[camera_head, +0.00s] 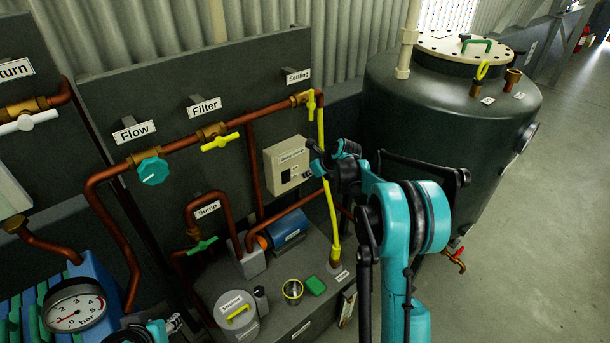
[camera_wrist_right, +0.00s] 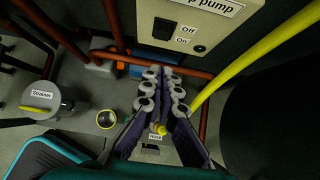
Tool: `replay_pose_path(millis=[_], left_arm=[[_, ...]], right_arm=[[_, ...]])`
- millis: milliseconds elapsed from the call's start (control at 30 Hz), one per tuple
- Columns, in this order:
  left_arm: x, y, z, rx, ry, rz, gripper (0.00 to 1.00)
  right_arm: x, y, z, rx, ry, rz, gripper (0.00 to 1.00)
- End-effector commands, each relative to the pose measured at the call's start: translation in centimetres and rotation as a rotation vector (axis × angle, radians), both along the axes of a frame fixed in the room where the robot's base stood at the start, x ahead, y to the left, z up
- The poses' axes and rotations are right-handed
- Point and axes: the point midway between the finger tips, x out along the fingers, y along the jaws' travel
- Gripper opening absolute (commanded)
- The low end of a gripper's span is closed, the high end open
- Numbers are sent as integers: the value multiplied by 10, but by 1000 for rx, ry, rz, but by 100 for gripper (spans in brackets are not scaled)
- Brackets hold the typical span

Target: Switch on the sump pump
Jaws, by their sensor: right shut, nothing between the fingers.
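The beige sump pump switch box (camera_head: 287,165) is mounted on the dark panel beside the copper pipes. In the right wrist view its face (camera_wrist_right: 212,25) carries a "pump" label and the words Off and On, with a dark switch (camera_wrist_right: 163,28) to their left. I cannot tell the switch's position. My right gripper (camera_head: 318,160) is just right of the box in the head view; in the wrist view its fingers (camera_wrist_right: 165,75) are shut and empty, appearing below the switch, with no clear contact. My left gripper (camera_head: 165,328) shows partly at the bottom left; its fingers are unclear.
A blue pump (camera_head: 287,229) sits below the box. A yellow pipe (camera_head: 328,190) runs close to my right gripper. A strainer (camera_head: 236,312), a small cup (camera_head: 292,290) and a green block (camera_head: 315,286) stand on the dark base. A large tank (camera_head: 440,110) stands right.

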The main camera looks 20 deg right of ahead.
Motion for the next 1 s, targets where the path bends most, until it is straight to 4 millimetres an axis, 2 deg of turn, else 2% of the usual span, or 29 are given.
replay_pose_path(millis=[233,367,667,833,1000], left_arm=[[0,0,-1,0,0,0,38],[0,0,-8,0,0,0,38],[0,0,-7,0,0,0,38],[0,0,-14,0,0,0,38],[0,0,-26,0,0,0,38]], right_arm=[[0,0,-1,-1,2,0,0],[-4,0,-17,-19,50,0,0],[-3,0,-17,-19,52,-1,0],[8,4,-33,-19,52,-1,0],[28,12,-63,-21,51,0,0]])
